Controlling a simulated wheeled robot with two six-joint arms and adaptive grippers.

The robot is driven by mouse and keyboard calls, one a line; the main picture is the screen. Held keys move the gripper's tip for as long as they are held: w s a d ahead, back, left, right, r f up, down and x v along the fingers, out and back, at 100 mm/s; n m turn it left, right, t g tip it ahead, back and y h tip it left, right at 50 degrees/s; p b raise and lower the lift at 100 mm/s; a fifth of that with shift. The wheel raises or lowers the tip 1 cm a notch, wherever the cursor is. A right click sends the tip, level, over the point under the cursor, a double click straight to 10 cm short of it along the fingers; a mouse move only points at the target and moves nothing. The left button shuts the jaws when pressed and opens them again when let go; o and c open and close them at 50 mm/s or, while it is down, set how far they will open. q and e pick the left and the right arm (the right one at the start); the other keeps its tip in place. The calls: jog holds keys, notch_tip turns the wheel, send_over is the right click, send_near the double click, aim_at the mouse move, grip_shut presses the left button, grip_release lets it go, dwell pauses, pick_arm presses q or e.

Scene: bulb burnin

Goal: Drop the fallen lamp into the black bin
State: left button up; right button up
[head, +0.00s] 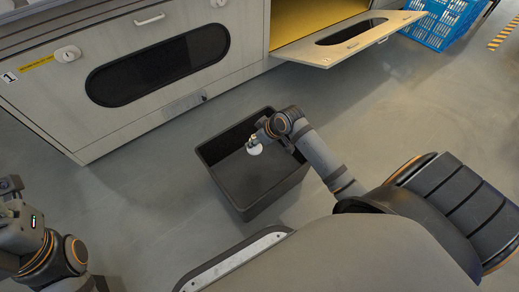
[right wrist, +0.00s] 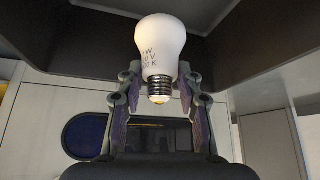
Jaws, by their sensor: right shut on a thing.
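The lamp is a white bulb (right wrist: 162,45) with a metal screw base, printed on its side. My right gripper (right wrist: 160,88) is shut on it, one finger on each side. In the head view the lamp (head: 254,150) shows as a small white disc at the end of my right gripper (head: 256,142), within the outline of the black bin (head: 245,204). The bin is open-topped and stands on the floor. I cannot tell the lamp's exact height against the rim. My left arm's end (head: 20,215) is at the left edge; its fingers are not clear.
A grey cabinet (head: 120,40) with a dark oval window stands behind the bin. To its right, a flap door (head: 345,45) hangs open on a yellow-lined compartment (head: 310,15). A blue crate (head: 440,25) is at the top right. The floor around the bin is clear.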

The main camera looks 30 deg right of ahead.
jog(key=shift+f, duration=0.1)
jog(key=o, duration=1.2)
jog(key=shift+o, duration=0.2)
jog(key=v, duration=1.2)
